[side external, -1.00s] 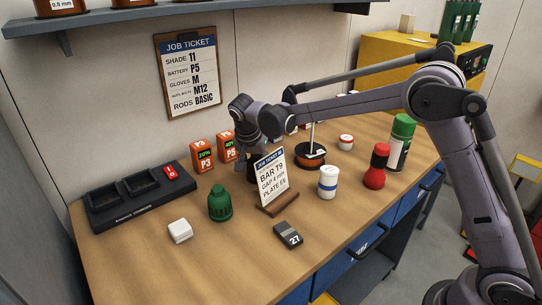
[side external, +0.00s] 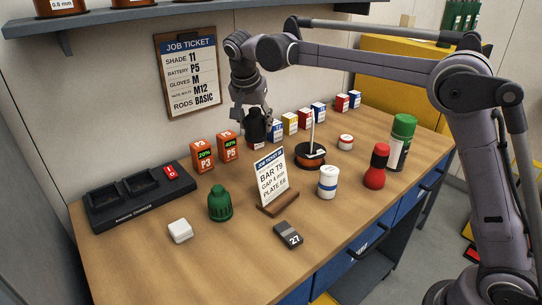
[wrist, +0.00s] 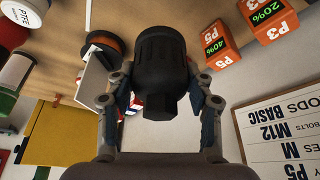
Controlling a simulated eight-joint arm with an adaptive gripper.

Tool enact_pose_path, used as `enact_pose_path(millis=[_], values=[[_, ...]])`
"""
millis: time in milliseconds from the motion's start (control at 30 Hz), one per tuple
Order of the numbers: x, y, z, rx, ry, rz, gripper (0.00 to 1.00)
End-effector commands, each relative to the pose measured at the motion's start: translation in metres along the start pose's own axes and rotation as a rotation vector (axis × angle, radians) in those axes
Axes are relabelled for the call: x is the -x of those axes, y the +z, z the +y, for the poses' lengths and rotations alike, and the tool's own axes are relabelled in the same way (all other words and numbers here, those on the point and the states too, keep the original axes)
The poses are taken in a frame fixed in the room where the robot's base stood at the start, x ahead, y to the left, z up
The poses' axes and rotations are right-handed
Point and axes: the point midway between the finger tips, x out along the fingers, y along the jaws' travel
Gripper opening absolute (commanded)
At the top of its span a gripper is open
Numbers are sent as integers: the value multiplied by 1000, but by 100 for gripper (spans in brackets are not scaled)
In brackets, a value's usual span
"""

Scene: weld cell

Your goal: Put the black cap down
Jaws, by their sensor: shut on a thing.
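The black cap (side external: 257,125) is a dark ribbed cap with a narrower stub. My gripper (side external: 251,110) is shut on it from above, near the row of small boxes at the back of the bench. In the wrist view the cap (wrist: 160,60) sits between the two fingers (wrist: 160,83), clear of the bench as far as I can see. In the side view its lower end overlaps a small box, so its exact height is hard to tell.
Orange battery boxes (side external: 228,147) and the black charger (side external: 130,200) are to the left. The front-left bench (side external: 150,265) is free.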

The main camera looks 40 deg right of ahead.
Motion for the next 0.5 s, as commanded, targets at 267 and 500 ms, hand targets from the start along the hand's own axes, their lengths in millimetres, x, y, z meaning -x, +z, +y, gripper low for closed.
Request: enact_pose_path(millis=[267,500], values=[[56,-23,0,0,0,0,19],[81,-34,0,0,0,0,19]])
